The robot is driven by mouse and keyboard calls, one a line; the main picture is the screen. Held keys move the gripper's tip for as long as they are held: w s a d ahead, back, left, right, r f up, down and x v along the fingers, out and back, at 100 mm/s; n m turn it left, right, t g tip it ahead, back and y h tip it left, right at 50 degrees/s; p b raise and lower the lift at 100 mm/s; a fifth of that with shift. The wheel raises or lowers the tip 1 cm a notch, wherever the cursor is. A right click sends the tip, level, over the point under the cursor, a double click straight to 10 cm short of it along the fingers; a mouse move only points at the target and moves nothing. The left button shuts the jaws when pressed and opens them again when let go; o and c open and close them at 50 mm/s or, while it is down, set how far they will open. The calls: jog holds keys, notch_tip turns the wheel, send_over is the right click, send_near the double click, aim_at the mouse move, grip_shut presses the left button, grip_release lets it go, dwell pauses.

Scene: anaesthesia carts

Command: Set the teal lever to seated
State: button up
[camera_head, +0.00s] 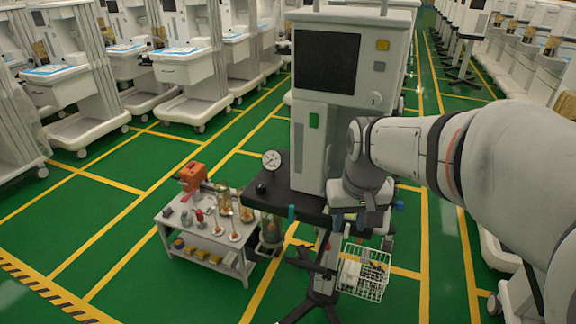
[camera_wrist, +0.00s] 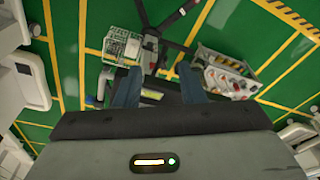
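A small upright teal piece (camera_head: 291,212), which looks like the teal lever, shows at the front edge of the cart's dark shelf (camera_head: 272,196). It is too small to tell whether it is seated. My gripper (camera_wrist: 158,80) is open in the wrist view, with its two blue-grey fingers apart and nothing clearly held between them. In the head view my wrist is over the right part of the shelf, to the right of the teal piece, and the fingertips are hard to make out. I cannot pick out the lever in the wrist view.
The cart's white column (camera_head: 311,140) with a dark screen (camera_head: 327,62) stands behind the shelf. A round gauge (camera_head: 271,160) is at its left. A wire basket (camera_head: 362,272) hangs low in front. A grey tool table (camera_head: 180,236) stands left. Green floor is open further left.

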jog(key=w+a+f+n+g, duration=0.1)
jog(key=w+a+f, duration=0.15)
jog(key=w, duration=0.45)
jog(key=w+a+f, duration=0.2)
jog(key=w+a, duration=0.1)
jog(key=w, duration=0.5)
send_over(291, 220)
jog(key=shift+n+g, duration=0.3)
jog(key=shift+g, duration=0.1)
jog(key=f, duration=0.7)
jog(key=shift+w+d, duration=0.2)
jog(key=shift+w, duration=0.2)
jog(key=shift+w+f, duration=0.15)
jog(key=shift+f, duration=0.2)
notch_tip(291, 220, down, 7)
jog(key=shift+a+f+p, duration=0.15)
jog(key=shift+f+p, duration=0.05)
jog(key=shift+p, duration=0.15)
jog(key=shift+c, duration=0.6)
grip_shut()
